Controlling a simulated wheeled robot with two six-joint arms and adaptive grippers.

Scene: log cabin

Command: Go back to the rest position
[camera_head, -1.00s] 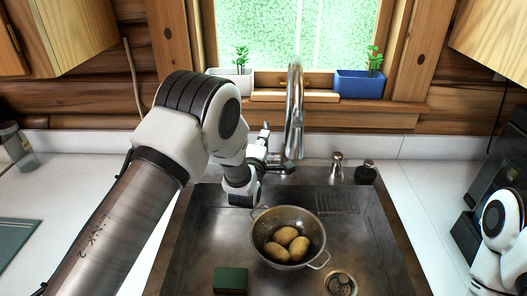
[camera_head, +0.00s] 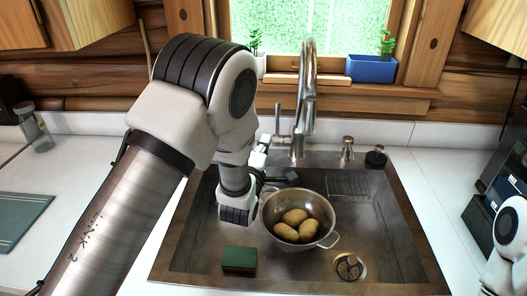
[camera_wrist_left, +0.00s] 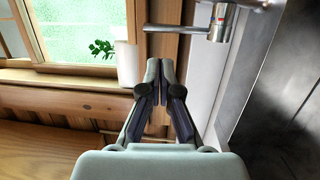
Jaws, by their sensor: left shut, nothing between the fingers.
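My left arm comes in from the left in the head view and reaches over the left side of the sink.
The metal sink (camera_head: 385,235) holds a colander (camera_head: 331,222) with several potatoes (camera_head: 295,217) and a green sponge (camera_head: 239,258). Two dispensers (camera_head: 347,149) stand behind it. A blue planter (camera_head: 370,69) sits on the sill. The left counter (camera_head: 85,165) has free room.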

